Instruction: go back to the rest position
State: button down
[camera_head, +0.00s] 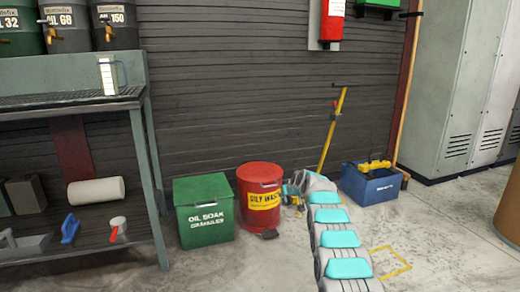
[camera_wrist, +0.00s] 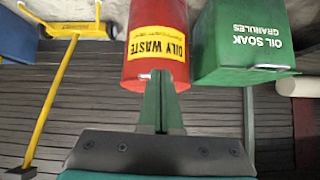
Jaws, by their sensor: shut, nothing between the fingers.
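My gripper (camera_wrist: 159,82) shows at the lower middle of the wrist view. Its two green fingers are together, with nothing between them. The fingertips overlap the lower part of the red oily waste can (camera_wrist: 157,40) in that picture; I cannot tell the distance between them. In the head view my grey arm with light blue pads reaches from the bottom edge toward the can (camera_head: 260,228). The arm's far end is just right of the can, and the fingers cannot be made out there.
A green oil soak granules bin (camera_head: 205,232) stands left of the can. A blue box (camera_head: 371,190) and a yellow-handled tool (camera_head: 331,135) are to the right. A metal shelf rack (camera_head: 152,155) is at left, grey cabinets (camera_head: 455,85) at right. Floor right of my arm is mostly clear.

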jog(key=s+d+r+m+g+h, duration=0.1)
jog(key=s+r+g, duration=0.35)
jog(key=s, duration=1.25)
jog(key=s+r+m+g+h, duration=0.1)
jog(key=s+r, duration=0.7)
jog(key=s, duration=0.9)
jog(key=s+d+f+g, duration=0.1)
jog(key=s+g, duration=0.1)
jog(key=s, duration=1.3)
jog(key=s+d+f+m+g+h, duration=0.1)
jog(key=s+g, duration=0.1)
jog(key=s, duration=1.3)
jog(key=s+d+f+g, duration=0.1)
jog(key=s+f+g, duration=0.1)
jog(key=s, duration=1.4)
notch_tip(320, 180, up, 12)
jog(key=p, duration=1.2)
jog(key=shift+w+r+p, duration=0.25)
jog(key=shift+w+p, duration=0.1)
